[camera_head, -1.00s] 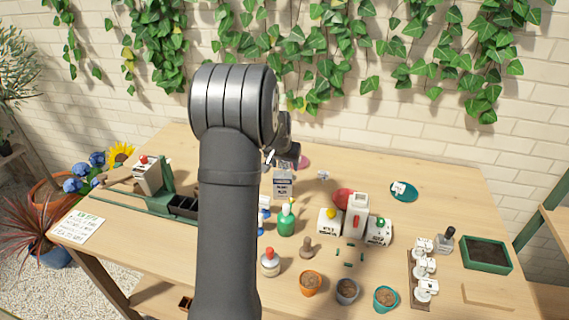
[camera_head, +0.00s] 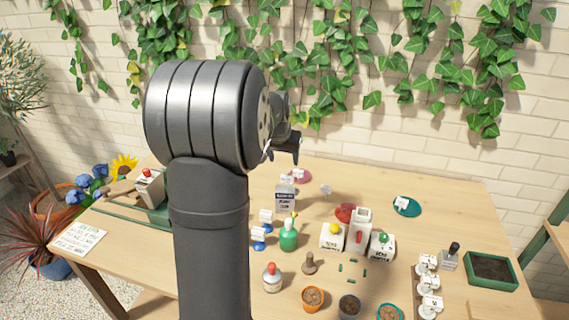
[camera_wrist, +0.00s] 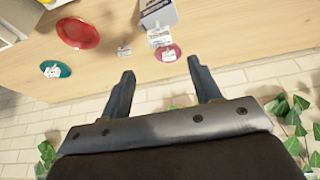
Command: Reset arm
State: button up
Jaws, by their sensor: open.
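My gripper (camera_wrist: 162,85) is open in the wrist view, with two dark fingers apart and nothing between them. In the head view my gripper (camera_head: 286,152) shows partly at the end of my arm, raised above the back of the wooden table (camera_head: 450,205). In the wrist view the table (camera_wrist: 105,65) lies beyond the fingertips, with a pink saucer (camera_wrist: 168,53) and a red saucer (camera_wrist: 78,33) on it, apart from the fingers. My arm hides part of the table's left side in the head view.
A grey-white box (camera_head: 285,198) stands behind a green bottle (camera_head: 288,236). Pots (camera_head: 313,298) line the front. A teal saucer (camera_head: 407,206) and a green tray (camera_head: 490,268) lie to the right. The ivy-hung brick wall (camera_head: 400,130) is close behind the table.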

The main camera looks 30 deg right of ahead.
aim_at(287, 176)
dwell(0.4)
jog(key=x, duration=1.2)
jog(key=shift+f, duration=0.25)
notch_tip(287, 176, up, 3)
jog(key=shift+f, duration=0.15)
jog(key=shift+r, duration=0.35)
